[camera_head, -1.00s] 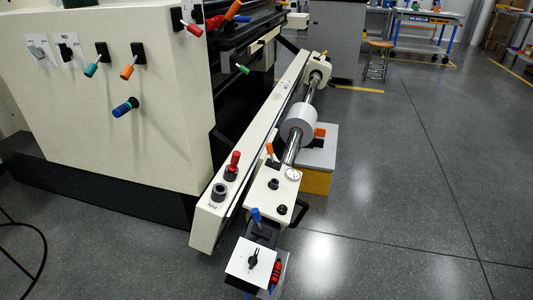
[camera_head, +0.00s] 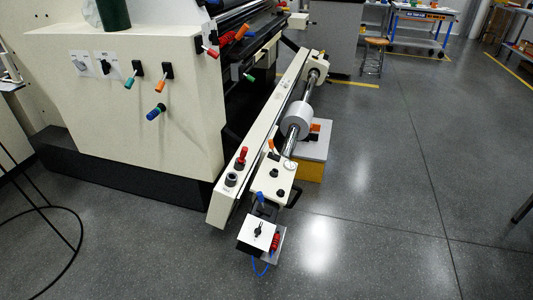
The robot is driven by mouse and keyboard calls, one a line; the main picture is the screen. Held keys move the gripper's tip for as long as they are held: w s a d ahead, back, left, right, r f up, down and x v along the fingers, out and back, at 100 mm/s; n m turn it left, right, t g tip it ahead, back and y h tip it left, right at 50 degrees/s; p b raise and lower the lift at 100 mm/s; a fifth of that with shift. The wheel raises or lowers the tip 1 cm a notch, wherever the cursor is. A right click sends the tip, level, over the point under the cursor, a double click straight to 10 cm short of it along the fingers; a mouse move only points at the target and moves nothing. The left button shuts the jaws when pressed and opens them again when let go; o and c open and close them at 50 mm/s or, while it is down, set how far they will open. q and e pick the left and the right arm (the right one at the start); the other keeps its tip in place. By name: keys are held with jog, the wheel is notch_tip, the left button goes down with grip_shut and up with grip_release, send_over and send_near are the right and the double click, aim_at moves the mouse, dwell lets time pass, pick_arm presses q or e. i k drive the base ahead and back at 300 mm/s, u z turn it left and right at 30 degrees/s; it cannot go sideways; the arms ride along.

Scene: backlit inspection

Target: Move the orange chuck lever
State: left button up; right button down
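A small orange lever (camera_head: 271,145) stands on the cream bearing block at the near end of the shiny roller shaft; it looks like the chuck lever. It is tilted and partly against the cream rail behind it. The shaft carries a pale grey roll (camera_head: 296,119). Another orange-handled lever (camera_head: 160,86) is on the cream cabinet's side, and an orange handle (camera_head: 243,31) shows higher up by the dark rollers. Neither of my grippers shows in the head view.
The cream cabinet (camera_head: 120,145) fills the left. A white switch box (camera_head: 258,232) with a blue cable stands at the rail's near end. The floor (camera_head: 390,200) on the right is mostly clear, with a stool (camera_head: 374,55) farther back.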

aim_at(271, 142)
jog(key=z, duration=1.55)
jog(key=k, duration=0.15)
jog(key=u, duration=3)
jog(key=i, duration=1)
jog(key=z, duration=0.3)
jog(key=i, duration=1.1)
jog(key=z, duration=1.05)
jog(key=i, duration=0.6)
